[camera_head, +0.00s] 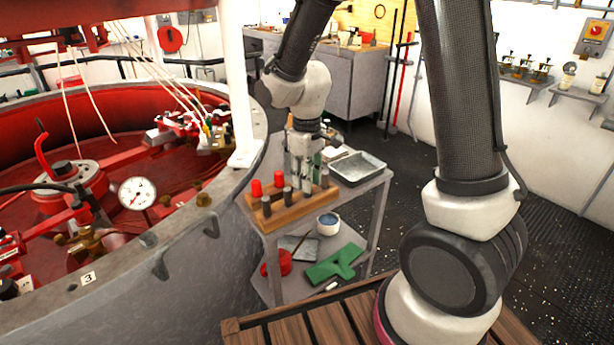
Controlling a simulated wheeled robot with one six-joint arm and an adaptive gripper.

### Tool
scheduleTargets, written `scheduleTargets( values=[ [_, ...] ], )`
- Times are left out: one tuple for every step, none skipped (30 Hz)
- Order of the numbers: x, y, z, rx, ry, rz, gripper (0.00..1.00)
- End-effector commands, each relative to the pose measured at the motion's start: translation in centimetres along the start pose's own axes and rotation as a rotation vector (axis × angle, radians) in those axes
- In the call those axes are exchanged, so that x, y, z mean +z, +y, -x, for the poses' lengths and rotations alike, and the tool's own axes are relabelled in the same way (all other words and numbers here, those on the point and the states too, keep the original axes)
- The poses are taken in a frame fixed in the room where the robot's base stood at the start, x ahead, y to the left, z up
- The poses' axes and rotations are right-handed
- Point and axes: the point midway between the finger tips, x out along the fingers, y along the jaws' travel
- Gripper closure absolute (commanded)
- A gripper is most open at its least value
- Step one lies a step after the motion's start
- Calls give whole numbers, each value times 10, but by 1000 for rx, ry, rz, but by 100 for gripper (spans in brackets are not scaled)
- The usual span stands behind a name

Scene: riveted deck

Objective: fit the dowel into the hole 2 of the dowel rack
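The wooden dowel rack (285,213) stands on the upper shelf of a small metal cart beside the red tank. Two red-topped dowels (256,188) stand upright in its back part at the left. Several grey-dark upright pegs or dowels (288,195) stand along its front. My gripper (303,186) points down over the right half of the rack, its fingertips close to the rack top. Something greenish shows at the fingers, but whether they hold it is too small to tell. The hole numbers cannot be read, and my gripper hides part of the rack.
A grey metal tray (358,168) lies on the upper shelf right of the rack. The lower shelf holds a blue-white cup (328,224), a green piece (335,265) and a red container (277,263). The tank rim (200,225) runs close along the cart's left side.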

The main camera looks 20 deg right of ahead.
Motion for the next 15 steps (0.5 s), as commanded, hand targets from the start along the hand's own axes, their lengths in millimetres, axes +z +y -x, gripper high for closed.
scheduleTargets(
  values=[
    [0, 0, 0, 0, 0, 0, 59],
    [0, 0, 0, 0, 0, 0, 59],
    [0, 0, 0, 0, 0, 0, 59],
    [0, 0, 0, 0, 0, 0, 59],
    [0, 0, 0, 0, 0, 0, 59],
    [0, 0, 0, 0, 0, 0, 59],
    [0, 0, 0, 0, 0, 0, 59],
    [0, 0, 0, 0, 0, 0, 59],
    [0, 0, 0, 0, -1, 0, 59],
    [0, 0, 1, 0, 0, 0, 59],
    [0, 0, 2, 0, 0, 0, 59],
    [0, 0, 4, 0, 0, 0, 59],
    [0, 0, 7, 0, 1, 0, 59],
    [-1, 0, 11, 0, 2, 0, 59],
    [-1, 0, 17, 1, 4, 0, 59]
  ],
)
